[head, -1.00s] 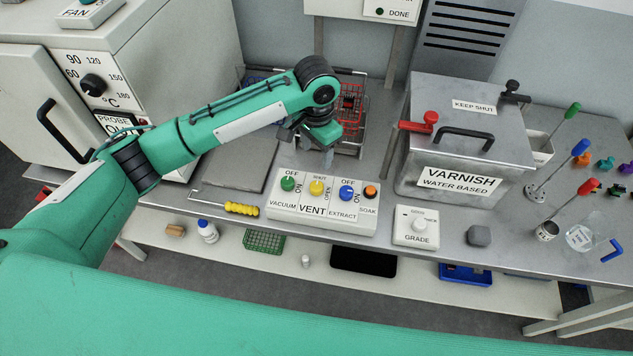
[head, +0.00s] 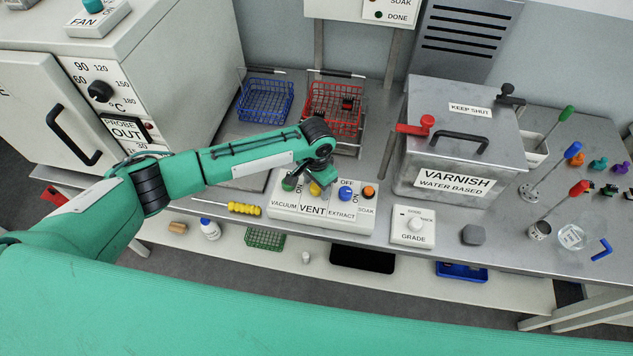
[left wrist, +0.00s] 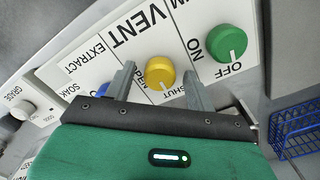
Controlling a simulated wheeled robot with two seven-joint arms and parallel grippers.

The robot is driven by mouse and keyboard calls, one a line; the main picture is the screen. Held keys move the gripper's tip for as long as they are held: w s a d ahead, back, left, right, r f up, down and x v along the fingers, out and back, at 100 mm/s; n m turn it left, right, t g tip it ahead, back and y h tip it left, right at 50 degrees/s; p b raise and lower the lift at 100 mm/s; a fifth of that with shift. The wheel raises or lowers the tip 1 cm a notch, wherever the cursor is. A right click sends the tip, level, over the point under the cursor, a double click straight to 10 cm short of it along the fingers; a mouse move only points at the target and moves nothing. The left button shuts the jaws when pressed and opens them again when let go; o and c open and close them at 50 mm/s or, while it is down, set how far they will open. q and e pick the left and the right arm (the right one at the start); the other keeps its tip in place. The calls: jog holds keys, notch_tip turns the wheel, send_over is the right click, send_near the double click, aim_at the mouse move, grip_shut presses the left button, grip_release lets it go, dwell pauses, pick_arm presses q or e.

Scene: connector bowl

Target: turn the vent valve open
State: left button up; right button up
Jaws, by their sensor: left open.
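The vent valve is a yellow knob (head: 315,188) on the white control panel (head: 290,210), above the word VENT. In the left wrist view the yellow knob (left wrist: 160,73) sits between the two grey fingers of my left gripper (left wrist: 158,88). The fingers are open, one on each side of the knob, with gaps showing. I cannot tell whether either finger touches it. The knob's white pointer line aims toward the SHUT label. In the head view my left gripper (head: 312,180) is over the panel and partly covers the knob. My right gripper is not in view.
A green VACUUM knob (left wrist: 227,43) is close beside the left gripper's finger. A blue EXTRACT knob (head: 346,193) and an orange SOAK button (head: 368,191) are on the other side. Red (head: 335,108) and blue (head: 266,100) baskets stand behind. A varnish tank (head: 462,150) stands right.

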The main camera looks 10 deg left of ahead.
pick_arm(q)
jog(key=c, duration=1)
jog(key=shift+o, duration=0.2)
jog(key=shift+r, duration=0.1)
jog(key=shift+m+p, duration=0.45)
jog(key=shift+m, duration=0.65)
jog(key=m, duration=0.3)
jog(key=shift+m+p, duration=0.3)
jog(key=shift+p, duration=0.05)
jog(key=m, duration=0.5)
jog(key=shift+w, duration=0.1)
jog(key=m, duration=0.7)
